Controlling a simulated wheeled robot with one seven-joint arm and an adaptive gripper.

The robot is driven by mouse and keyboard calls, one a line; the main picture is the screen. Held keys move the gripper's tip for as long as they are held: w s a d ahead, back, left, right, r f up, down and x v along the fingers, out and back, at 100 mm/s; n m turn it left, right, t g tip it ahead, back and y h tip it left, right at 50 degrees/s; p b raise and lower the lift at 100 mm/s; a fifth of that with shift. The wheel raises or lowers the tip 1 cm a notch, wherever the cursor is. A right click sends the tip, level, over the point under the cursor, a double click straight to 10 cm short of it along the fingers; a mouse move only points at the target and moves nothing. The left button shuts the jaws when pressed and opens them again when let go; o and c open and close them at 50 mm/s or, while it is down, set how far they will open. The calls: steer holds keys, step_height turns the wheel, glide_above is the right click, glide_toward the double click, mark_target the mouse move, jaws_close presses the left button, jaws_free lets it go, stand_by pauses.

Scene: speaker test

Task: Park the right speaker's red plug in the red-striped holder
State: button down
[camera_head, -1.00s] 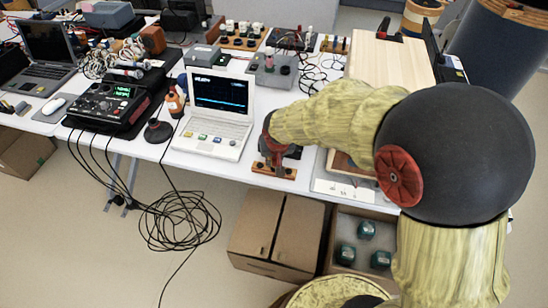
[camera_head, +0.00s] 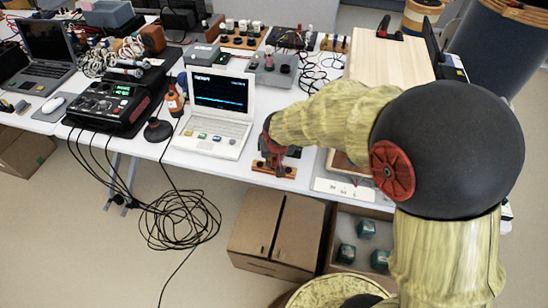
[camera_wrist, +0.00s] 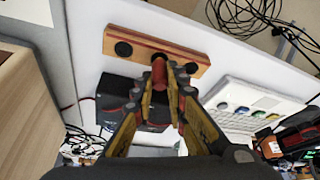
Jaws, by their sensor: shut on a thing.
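My gripper (camera_wrist: 160,90) is shut on a red plug (camera_wrist: 159,76), seen between the fingertips in the wrist view. The plug is at the middle of a wooden holder (camera_wrist: 186,62) with a red stripe along its edge and dark round holes. I cannot tell whether the plug tip is in a hole or just above it. In the head view my gripper (camera_head: 271,156) points down at the holder (camera_head: 289,173), by the table's front edge. A dark box (camera_wrist: 114,96) lies beside the holder, partly hidden by my fingers.
A white laptop (camera_head: 213,137) stands close to the left of my gripper. A pale wooden box (camera_head: 385,68) is to the right. A black mixer (camera_head: 116,102) and an orange bottle (camera_head: 174,103) are further left. Cardboard boxes (camera_head: 270,240) stand on the floor in front.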

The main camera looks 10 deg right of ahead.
steer(key=shift+f, duration=0.35)
steer(key=c, duration=1.8)
jaws_free()
steer(key=shift+o, duration=0.4)
steer(key=shift+r, duration=0.15)
steer(key=shift+r+p, duration=2.65)
steer(key=shift+r, duration=1.05)
steer(key=shift+s+f, duration=0.1)
